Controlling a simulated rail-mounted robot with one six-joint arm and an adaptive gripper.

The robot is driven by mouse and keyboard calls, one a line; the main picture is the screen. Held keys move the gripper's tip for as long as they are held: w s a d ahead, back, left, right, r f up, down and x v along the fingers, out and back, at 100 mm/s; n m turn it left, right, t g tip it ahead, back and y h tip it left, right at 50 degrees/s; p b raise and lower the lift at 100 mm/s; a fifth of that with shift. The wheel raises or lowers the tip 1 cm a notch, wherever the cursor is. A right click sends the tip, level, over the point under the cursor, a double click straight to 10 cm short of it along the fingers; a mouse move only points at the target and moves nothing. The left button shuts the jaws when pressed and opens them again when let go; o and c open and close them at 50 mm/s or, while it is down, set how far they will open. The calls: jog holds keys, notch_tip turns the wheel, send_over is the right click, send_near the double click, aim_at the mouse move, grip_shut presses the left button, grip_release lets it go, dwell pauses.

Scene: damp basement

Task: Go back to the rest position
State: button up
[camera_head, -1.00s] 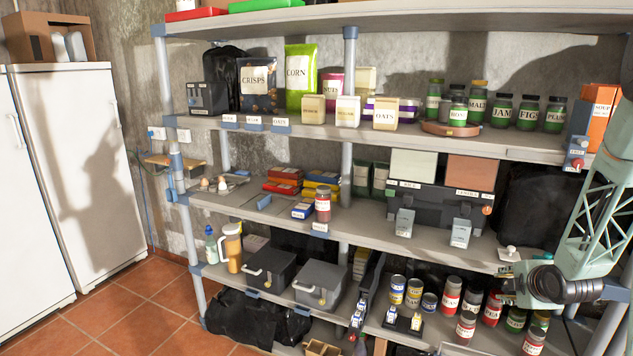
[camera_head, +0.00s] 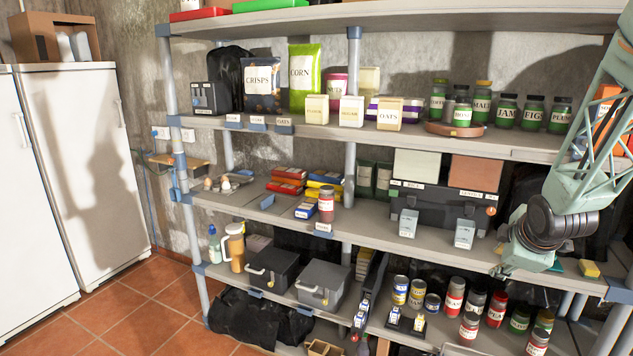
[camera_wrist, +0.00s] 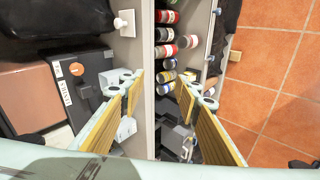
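My gripper (camera_wrist: 161,88) shows in the wrist view with its two yellow-padded fingers spread apart. Nothing is between them. In the camera_head view my gripper (camera_head: 512,258) is at the right, in front of the shelving near the middle shelf's front edge. It is partly hidden by my dark round wrist joint, so its fingertips are hard to make out there. My arm comes down to it from the upper right.
The middle shelf (camera_head: 370,222) bears a black case (camera_head: 440,204) and two small pale cartons left of my gripper. A yellow block (camera_head: 589,268) lies to its right. Jars and cans stand on the shelf below. Tiled floor (camera_wrist: 262,95) is clear in front.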

jog(key=s+a+r+m+g, duration=0.1)
jog(key=s+a+r+m, duration=0.2)
jog(key=s+a+r, duration=0.6)
jog(key=s+a+r+m+g, duration=0.1)
jog(key=s+a+r+m, duration=0.35)
jog(key=s+a, duration=0.4)
jog(key=s+a+r+m+y, duration=0.1)
jog(key=s+a, duration=0.2)
jog(key=s, duration=0.6)
jog(key=s+a+r+m+g, duration=0.1)
jog(key=s+a, duration=0.3)
jog(key=s, duration=0.5)
jog(key=s+a+r+m+g+y, duration=0.1)
jog(key=s+a, duration=0.3)
jog(key=s, duration=0.6)
jog(key=shift+a+r+m+y, duration=0.2)
jog(key=shift+r+m+y, duration=0.15)
jog(key=shift+m, duration=0.4)
jog(key=shift+w+r, duration=0.1)
